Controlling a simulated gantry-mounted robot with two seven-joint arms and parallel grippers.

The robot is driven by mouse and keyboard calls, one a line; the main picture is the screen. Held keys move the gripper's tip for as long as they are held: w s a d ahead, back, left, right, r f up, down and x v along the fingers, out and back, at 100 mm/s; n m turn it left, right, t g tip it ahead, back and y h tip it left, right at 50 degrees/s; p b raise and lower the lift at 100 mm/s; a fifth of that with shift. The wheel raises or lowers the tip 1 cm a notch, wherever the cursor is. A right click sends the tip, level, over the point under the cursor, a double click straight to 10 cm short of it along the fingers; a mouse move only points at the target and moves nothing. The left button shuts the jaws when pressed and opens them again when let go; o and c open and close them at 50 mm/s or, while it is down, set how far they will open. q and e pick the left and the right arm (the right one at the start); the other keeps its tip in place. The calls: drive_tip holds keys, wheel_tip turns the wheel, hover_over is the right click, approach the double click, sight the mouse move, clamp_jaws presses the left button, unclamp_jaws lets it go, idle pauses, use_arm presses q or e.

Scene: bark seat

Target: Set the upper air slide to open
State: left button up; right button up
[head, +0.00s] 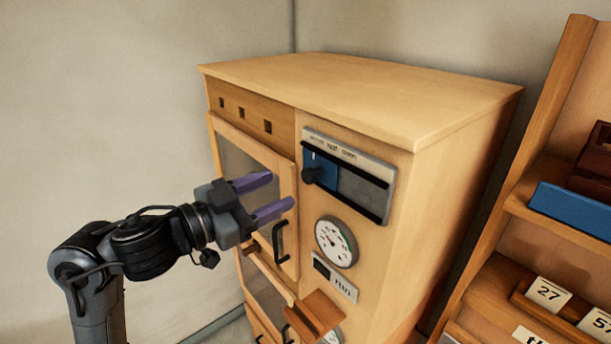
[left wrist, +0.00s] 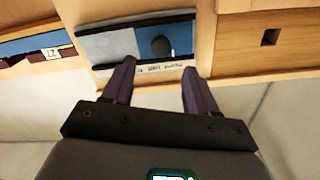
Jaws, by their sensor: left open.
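The upper air slide is a grey metal plate (head: 361,187) between dark rails, high on the wooden cabinet's front. Its blue sliding panel (head: 329,178) with a round dark knob (head: 312,174) stands at the left end. The lettering above reads "half" and "open" toward the right; the leftmost word is too small to read. My left gripper (head: 281,190) is open and empty, in front of the cabinet and left of the knob. In the left wrist view the plate appears upside down, and the knob (left wrist: 160,46) shows beyond and between the spread fingertips (left wrist: 158,65). My right gripper is not in view.
A round dial (head: 336,242) and a small "min" plate (head: 335,277) sit below the slide. A glazed door with a black handle (head: 279,242) is close to my left gripper. A wooden shelf rack (head: 516,211) stands at the right. The cabinet top (head: 360,90) is clear.

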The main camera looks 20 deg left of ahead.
sight(306, 177)
use_arm(q)
drive_tip(key=p+x, duration=0.1)
drive_tip(key=x, duration=0.7)
drive_tip(key=shift+w+d, duration=0.1)
drive_tip(key=shift+w, duration=0.2)
drive_tip(key=shift+c, duration=0.3)
clamp_jaws()
